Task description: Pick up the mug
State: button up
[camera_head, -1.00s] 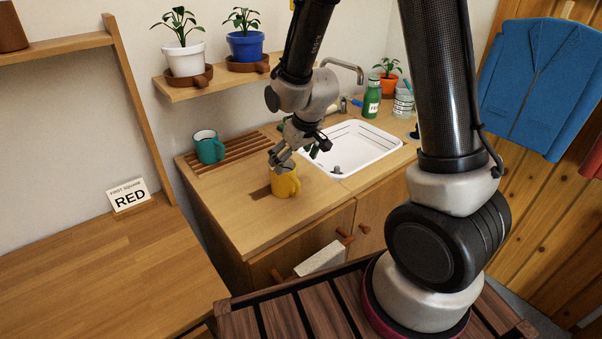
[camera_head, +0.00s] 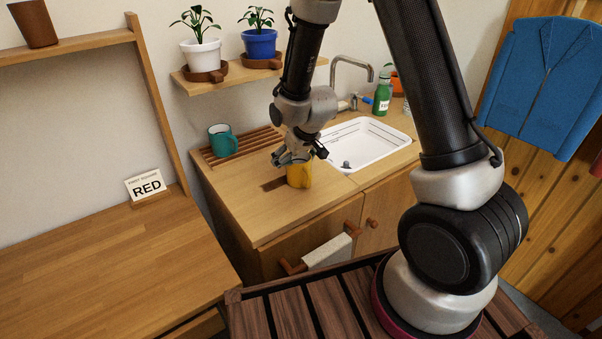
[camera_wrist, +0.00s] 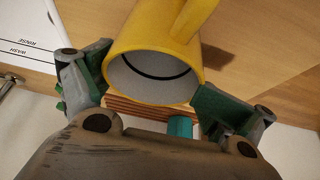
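A yellow mug (camera_head: 299,177) stands upright on the wooden counter, left of the sink. It fills the upper middle of the wrist view (camera_wrist: 150,45), with its pale inside and its handle showing. My gripper (camera_head: 291,160) is at the mug's top. In the wrist view my gripper (camera_wrist: 150,88) has its fingers spread, one on each side of the rim; the mug is between them. The fingers look very close to the mug, and I cannot tell whether either touches. A teal mug (camera_head: 222,142) stands on the slatted drainer behind; part of it shows in the wrist view (camera_wrist: 180,127).
The white sink (camera_head: 368,141) with a tap (camera_head: 350,62) is to the right. A green bottle (camera_head: 382,97) stands behind it. A shelf (camera_head: 240,75) with potted plants hangs above. A "RED" card (camera_head: 146,186) stands on the left worktop. The counter's front is clear.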

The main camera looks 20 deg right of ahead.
aim_at(298, 170)
jog(key=s+f, duration=0.1)
jog(key=s+d+f+g, duration=0.1)
jog(key=shift+s+f, duration=0.25)
jog(key=shift+f, duration=0.1)
jog(key=c, duration=0.5)
jog(key=shift+w+a+r, duration=0.2)
jog(key=shift+w+r, duration=0.05)
jog(key=shift+r, duration=0.1)
jog(key=r, duration=0.1)
jog(key=w+a+r, duration=0.1)
jog(key=a+r, duration=0.1)
jog(key=r, duration=0.1)
jog(key=shift+w, duration=0.35)
jog(key=shift+c, duration=1.3)
jog(key=v, duration=0.4)
jog(key=shift+w+a+r, duration=0.1)
jog(key=shift+w+r, duration=0.2)
jog(key=shift+r, duration=0.05)
jog(key=c, duration=0.3)
jog(key=shift+w+d+f+m+h, duration=0.3)
jog(key=shift+w+d+m, duration=0.45)
jog(key=shift+d, duration=0.75)
jog(key=shift+w+d+f+m+h, duration=0.15)
jog(key=shift+w+d+f+m, duration=0.3)
jog(key=shift+w+d, duration=0.8)
jog(key=shift+w+d+f+m+h, duration=0.3)
jog(key=shift+w+d+m, duration=0.3)
jog(key=shift+d, duration=1.1)
